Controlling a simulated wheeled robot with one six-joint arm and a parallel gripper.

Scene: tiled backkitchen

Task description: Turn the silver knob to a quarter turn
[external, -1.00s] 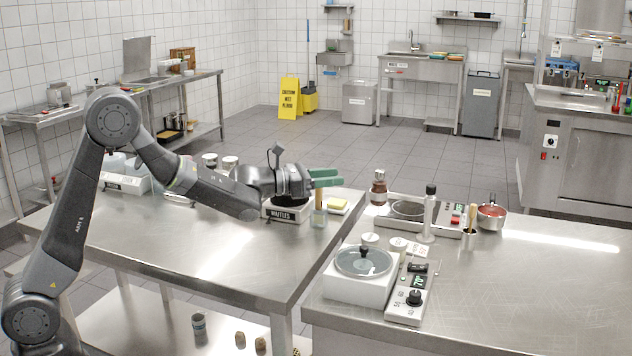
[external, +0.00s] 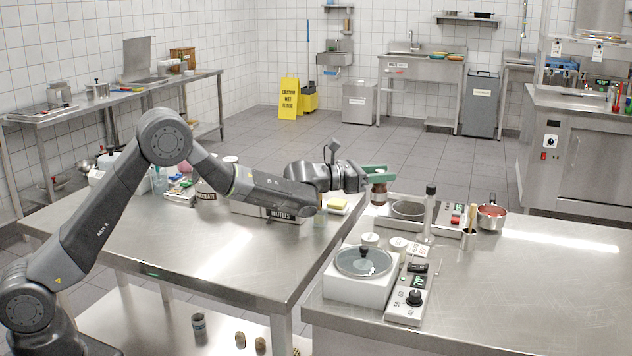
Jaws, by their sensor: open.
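My gripper (external: 382,173), with green fingers, is open and reaches right from the end of my arm. In the picture it overlaps the top of a brown-filled jar (external: 379,194) at the far left corner of the right counter; I cannot tell whether they touch. I cannot make out a clearly silver knob. A dark knob (external: 415,298) sits on the white control panel (external: 402,312) with a green display, at the counter's front left, well below and right of my gripper. Another control panel (external: 447,223) with a red switch lies farther back; any knob on it is too small to tell.
A lidded pan (external: 362,262) on a white unit stands left of the front panel. A tall black-capped bottle (external: 429,215) and a red-filled pot (external: 491,217) stand farther back. The counter's right part (external: 540,290) is clear. A waffles box (external: 282,215) lies below my forearm.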

